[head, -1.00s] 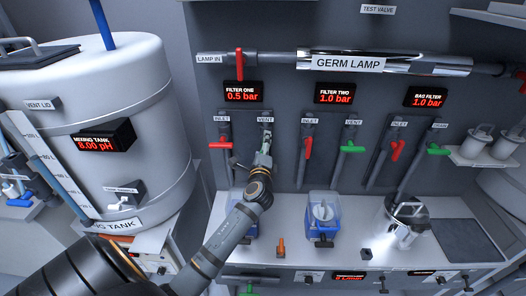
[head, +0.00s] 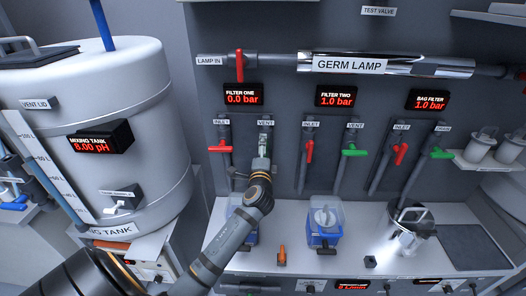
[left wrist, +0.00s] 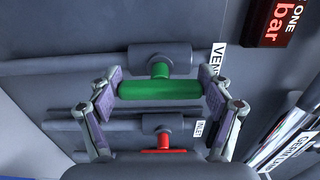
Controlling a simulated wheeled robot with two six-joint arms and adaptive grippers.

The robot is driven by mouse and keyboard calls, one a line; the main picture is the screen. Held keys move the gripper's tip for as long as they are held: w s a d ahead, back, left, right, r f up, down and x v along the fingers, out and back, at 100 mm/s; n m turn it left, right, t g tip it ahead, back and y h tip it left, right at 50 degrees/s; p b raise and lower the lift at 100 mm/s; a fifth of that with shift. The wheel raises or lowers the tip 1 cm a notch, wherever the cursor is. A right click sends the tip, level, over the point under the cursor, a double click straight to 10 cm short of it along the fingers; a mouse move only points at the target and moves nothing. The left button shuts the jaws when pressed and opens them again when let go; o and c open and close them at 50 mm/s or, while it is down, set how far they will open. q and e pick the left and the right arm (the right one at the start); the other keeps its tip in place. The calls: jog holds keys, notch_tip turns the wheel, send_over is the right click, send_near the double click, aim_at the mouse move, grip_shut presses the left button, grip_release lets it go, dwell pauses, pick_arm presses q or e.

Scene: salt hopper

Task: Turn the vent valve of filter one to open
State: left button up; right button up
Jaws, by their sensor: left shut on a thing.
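The green vent valve handle (left wrist: 160,89) of filter one sits between the two fingers of my left gripper (left wrist: 160,95), one finger at each end. In the left wrist view the handle lies roughly along its grey pipe (left wrist: 60,66). In the head view my left gripper (head: 264,143) is at the valve below the VENT label (head: 266,122) and hides most of the handle. The filter one display (head: 242,96) reads 0.0 bar. My right gripper is not in view.
The red inlet handle (head: 220,148) of filter one is close on the left, crosswise to its pipe. The filter two inlet handle (head: 309,151) is to the right. Below is a counter with a blue-framed vessel (head: 324,224) and an orange-handled item (head: 282,255).

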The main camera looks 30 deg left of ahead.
pick_arm(q)
jog(key=o, duration=1.1)
jog(key=v, duration=1.2)
jog(key=shift+f, duration=0.1)
